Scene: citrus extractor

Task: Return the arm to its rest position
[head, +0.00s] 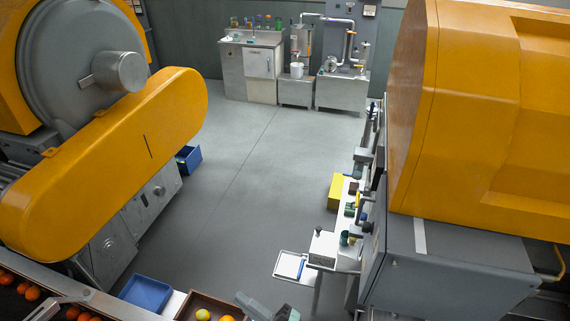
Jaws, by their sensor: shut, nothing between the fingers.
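The task names no other object.
Large orange-and-grey machines stand at left (105,165) and right (480,110). A narrow bench (343,215) with fittings runs along the right machine. A blue tray (147,293), a brown crate (190,304) with fruit and a fruit conveyor (52,286) lie in front. The middle floor (255,180) is clear.

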